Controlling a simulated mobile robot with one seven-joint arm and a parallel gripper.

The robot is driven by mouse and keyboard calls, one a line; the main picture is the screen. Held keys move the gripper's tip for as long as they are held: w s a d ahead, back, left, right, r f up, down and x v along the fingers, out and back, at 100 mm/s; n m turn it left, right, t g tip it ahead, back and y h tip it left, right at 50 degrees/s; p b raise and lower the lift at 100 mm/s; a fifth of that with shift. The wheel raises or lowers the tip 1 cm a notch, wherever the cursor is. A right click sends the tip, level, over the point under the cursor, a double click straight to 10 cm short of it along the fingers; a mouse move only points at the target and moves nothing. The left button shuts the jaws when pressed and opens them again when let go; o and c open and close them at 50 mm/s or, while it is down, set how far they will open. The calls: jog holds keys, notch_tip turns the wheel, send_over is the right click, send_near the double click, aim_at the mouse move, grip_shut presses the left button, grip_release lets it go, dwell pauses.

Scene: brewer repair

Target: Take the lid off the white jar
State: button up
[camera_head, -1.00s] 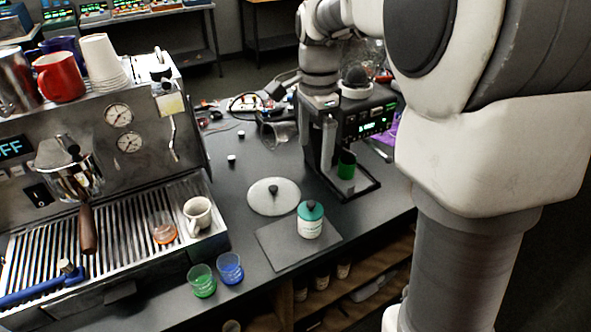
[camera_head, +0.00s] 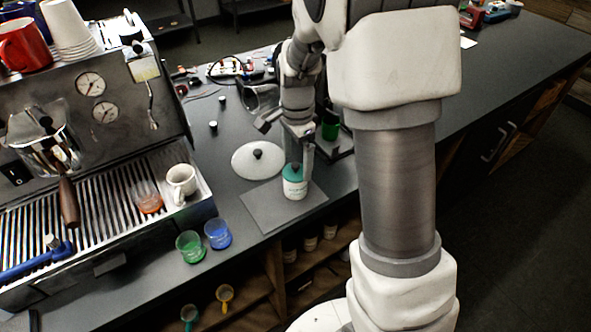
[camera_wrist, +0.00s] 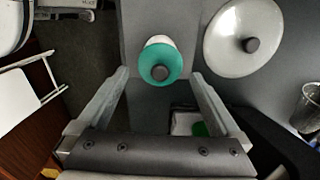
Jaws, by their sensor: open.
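The white jar (camera_head: 294,188) stands upright on a dark grey mat (camera_head: 258,213) on the counter. Its teal lid (camera_head: 293,170) with a dark knob is on it. In the wrist view the teal lid (camera_wrist: 160,64) and its knob lie ahead of the fingers, roughly between their lines. My gripper (camera_wrist: 160,80) is open and empty. In the head view my gripper (camera_head: 285,140) is close above and behind the jar. Whether a finger touches the lid cannot be told.
A round white lid with a dark knob (camera_head: 258,159) lies left of the jar. A green cup (camera_head: 191,246) and a blue cup (camera_head: 218,234) stand at the front edge. The espresso machine (camera_head: 100,130) fills the left. Another machine is mostly hidden behind my arm.

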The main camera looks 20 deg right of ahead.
jog(key=shift+f, duration=0.8)
jog(key=c, duration=1.2)
jog(key=shift+r, duration=0.15)
